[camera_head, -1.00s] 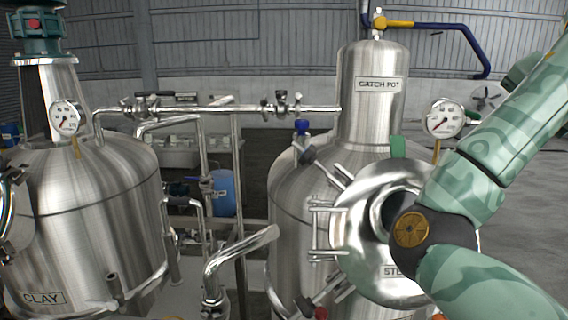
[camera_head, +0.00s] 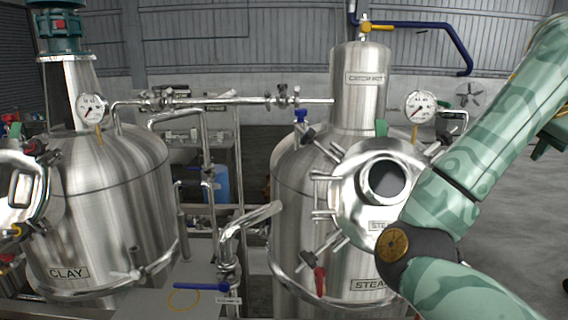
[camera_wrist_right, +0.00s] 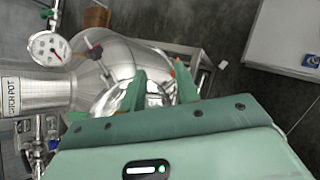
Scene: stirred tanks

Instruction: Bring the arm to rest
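My right arm (camera_head: 455,190) is green with a dark elbow and crosses the right side of the head view, in front of the STEAM tank (camera_head: 300,200). Its hand is not clearly visible there. In the right wrist view, my right gripper (camera_wrist_right: 160,84) shows two green fingers standing apart with nothing between them. Beyond them is a shiny steel tank top, with the CATCH POT vessel (camera_wrist_right: 35,95) at the left. My left gripper is in neither view.
A CLAY tank (camera_head: 100,200) stands at the left. A round open hatch (camera_head: 345,185) faces me beside my elbow. Gauges (camera_head: 418,106), pipes, a red-handled valve (camera_head: 319,280) and a blue-handled valve (camera_head: 202,287) stand around. Open grey floor (camera_head: 510,210) lies at the right.

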